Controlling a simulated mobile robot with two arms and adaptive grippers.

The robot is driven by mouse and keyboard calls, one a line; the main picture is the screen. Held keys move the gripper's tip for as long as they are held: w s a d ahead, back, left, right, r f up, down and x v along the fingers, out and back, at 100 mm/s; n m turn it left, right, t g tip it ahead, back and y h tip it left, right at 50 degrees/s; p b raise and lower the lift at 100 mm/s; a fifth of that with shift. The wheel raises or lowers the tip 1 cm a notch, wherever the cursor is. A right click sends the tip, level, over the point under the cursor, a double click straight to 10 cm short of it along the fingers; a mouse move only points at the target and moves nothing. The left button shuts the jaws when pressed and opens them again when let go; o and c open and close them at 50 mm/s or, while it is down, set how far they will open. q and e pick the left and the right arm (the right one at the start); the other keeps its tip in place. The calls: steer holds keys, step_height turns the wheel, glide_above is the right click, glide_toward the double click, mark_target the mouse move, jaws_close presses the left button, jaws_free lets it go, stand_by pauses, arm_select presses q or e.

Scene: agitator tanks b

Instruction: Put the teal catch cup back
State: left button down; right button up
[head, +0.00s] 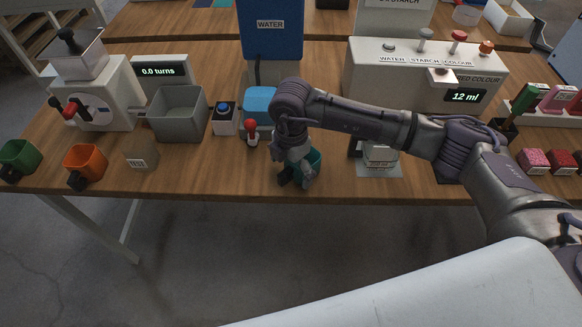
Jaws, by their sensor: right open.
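The teal catch cup (316,160) stands at the front edge of the wooden table, near the middle of the head view. My right gripper (296,179) is down at the cup and covers much of it; only part of the teal wall shows to the right of the fingers. The gripper is open. I cannot tell whether its fingers touch the cup or are around its handle. My left gripper is not in view.
Left along the front edge are an orange cup (87,163), a green cup (19,158) and a TEST block (141,157). A red-knobbed lever (252,134) and a blue-button box (224,119) stand close left of the gripper. A glass vessel (380,155) stands to its right.

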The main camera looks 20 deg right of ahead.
step_height(320, 180, up, 12)
steer(key=b, duration=0.2)
steer(key=shift+r, duration=0.2)
stand_by(0.4)
